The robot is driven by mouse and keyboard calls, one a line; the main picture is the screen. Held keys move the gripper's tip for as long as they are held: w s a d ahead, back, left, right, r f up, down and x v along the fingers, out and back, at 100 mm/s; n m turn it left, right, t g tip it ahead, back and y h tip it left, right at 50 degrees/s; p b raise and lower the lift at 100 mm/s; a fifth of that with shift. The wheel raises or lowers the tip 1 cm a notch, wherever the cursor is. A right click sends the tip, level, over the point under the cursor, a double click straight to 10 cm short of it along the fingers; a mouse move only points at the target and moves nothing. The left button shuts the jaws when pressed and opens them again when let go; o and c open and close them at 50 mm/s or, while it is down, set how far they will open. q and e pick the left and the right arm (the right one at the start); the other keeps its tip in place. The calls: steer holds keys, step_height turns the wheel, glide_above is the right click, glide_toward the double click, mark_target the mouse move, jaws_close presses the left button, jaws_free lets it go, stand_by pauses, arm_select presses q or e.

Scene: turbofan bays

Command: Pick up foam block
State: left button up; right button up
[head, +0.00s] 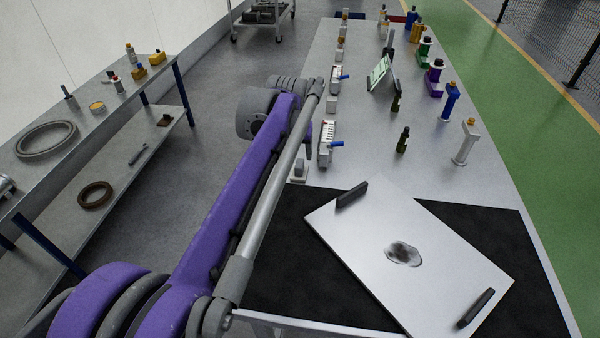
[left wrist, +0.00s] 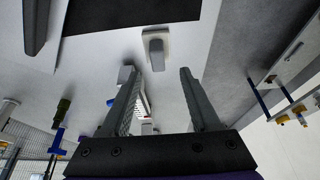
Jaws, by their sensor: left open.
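A small pale block with a grey top part (head: 299,170) stands near the left edge of the long table, just beyond the black mat. It also shows in the left wrist view (left wrist: 155,48), ahead of the fingertips and apart from them. I cannot tell whether this is the foam block; small whitish cubes (head: 332,104) also stand farther along that edge. My left gripper (left wrist: 158,76) is open, with nothing between its fingers. In the head view, my purple arm hides most of that gripper. My right gripper is not in view.
A metal plate (head: 375,265) with two dark handles lies on the black mat (head: 275,285). Switch units, a tilted screen (head: 380,72), dark bottles (head: 403,140) and coloured fixtures stand along the table. A shelf bench (head: 70,135) is at left.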

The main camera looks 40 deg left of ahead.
mark_target(299, 163)
arm_select(q)
steer(key=b+x, duration=0.1)
steer(key=x, duration=0.5)
steer(key=shift+w+d+f, duration=0.1)
steer(key=shift+w+f, duration=0.1)
steer(key=shift+f, duration=0.2)
jaws_close()
steer(key=shift+r, duration=0.1)
step_height(299, 163, up, 10)
steer(key=shift+p, duration=0.9)
steer(key=shift+c, duration=1.4)
jaws_free()
steer(key=c, duration=0.6)
